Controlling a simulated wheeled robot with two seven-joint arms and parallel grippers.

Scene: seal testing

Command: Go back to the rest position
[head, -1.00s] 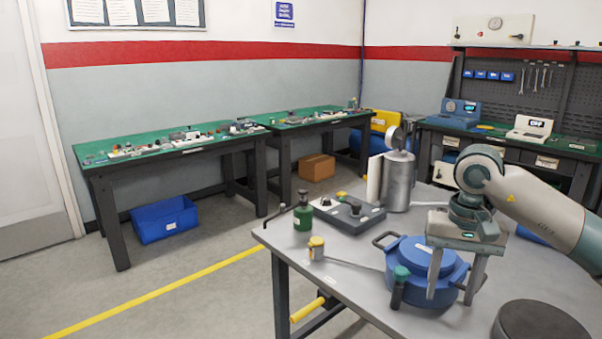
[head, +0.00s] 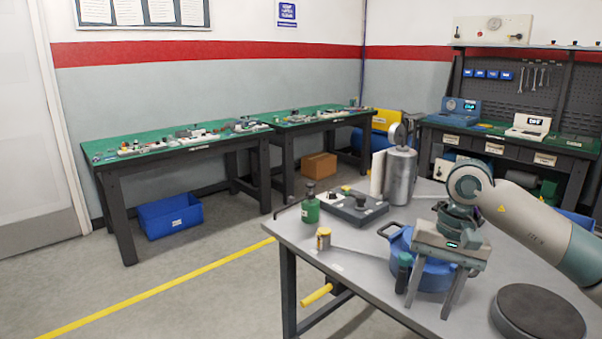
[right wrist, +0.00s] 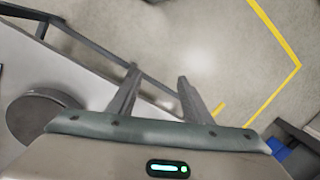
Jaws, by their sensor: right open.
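My right gripper (head: 428,300) comes in from the right in the head view. It is open with nothing between its fingers, in front of the blue pot (head: 432,272) on the grey table and hiding part of it. In the right wrist view my right gripper (right wrist: 155,88) shows two spread fingers, with the table edge and floor beyond them. My left gripper is in neither view.
On the grey table (head: 340,250) stand a green bottle (head: 310,207), a small yellow jar (head: 323,240), a grey control box (head: 355,210), a silver cylinder (head: 399,176) and a dark round disc (head: 538,312). Green-topped workbenches (head: 180,146) stand behind, with open floor between.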

